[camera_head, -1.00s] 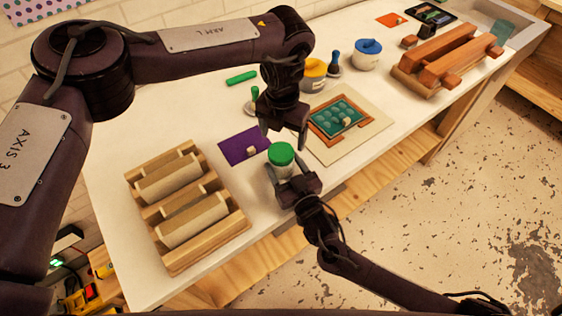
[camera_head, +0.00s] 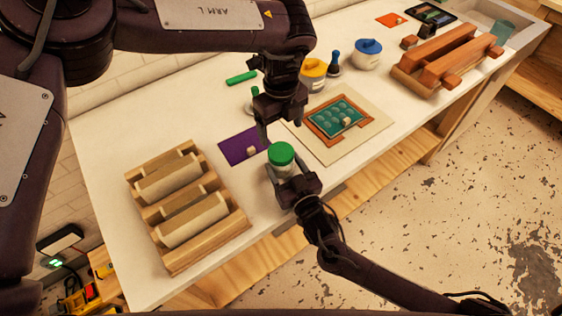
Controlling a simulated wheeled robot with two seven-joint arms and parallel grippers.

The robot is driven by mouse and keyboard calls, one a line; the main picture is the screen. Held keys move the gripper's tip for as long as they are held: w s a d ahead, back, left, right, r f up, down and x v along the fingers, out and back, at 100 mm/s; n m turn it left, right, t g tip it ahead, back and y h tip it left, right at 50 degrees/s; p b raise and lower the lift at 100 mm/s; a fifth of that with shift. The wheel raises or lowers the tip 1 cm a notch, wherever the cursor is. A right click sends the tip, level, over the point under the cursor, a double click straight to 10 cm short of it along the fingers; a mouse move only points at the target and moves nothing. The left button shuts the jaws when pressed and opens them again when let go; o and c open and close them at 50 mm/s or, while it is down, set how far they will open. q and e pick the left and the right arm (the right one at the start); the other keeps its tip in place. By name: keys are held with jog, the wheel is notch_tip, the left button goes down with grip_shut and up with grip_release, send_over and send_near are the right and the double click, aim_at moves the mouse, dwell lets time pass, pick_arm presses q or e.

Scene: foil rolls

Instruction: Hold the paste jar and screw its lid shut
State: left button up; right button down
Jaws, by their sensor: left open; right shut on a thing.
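The paste jar (camera_head: 283,170) is a small pale jar with a green lid (camera_head: 281,153) on top. It stands upright near the front edge of the white table. My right gripper (camera_head: 281,176) is shut on the jar's body from the front. My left gripper (camera_head: 281,138) is open and points down just above and behind the green lid, with a finger on either side. I cannot tell whether its fingers touch the lid. How tightly the lid sits on the jar does not show.
A wooden rack (camera_head: 186,208) with foil rolls stands to the left. A purple card (camera_head: 243,147) lies behind the jar. A framed green plate (camera_head: 339,118) lies to the right. Yellow-lidded (camera_head: 314,71) and blue-lidded (camera_head: 367,54) jars stand at the back. A wooden block holder (camera_head: 445,55) is at right.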

aim_at(281, 151)
pick_arm(q)
jog(key=shift+f, duration=4)
jog(key=shift+c, duration=0.2)
jog(key=c, duration=1)
jog(key=o, duration=1.2)
notch_tip(281, 151, up, 12)
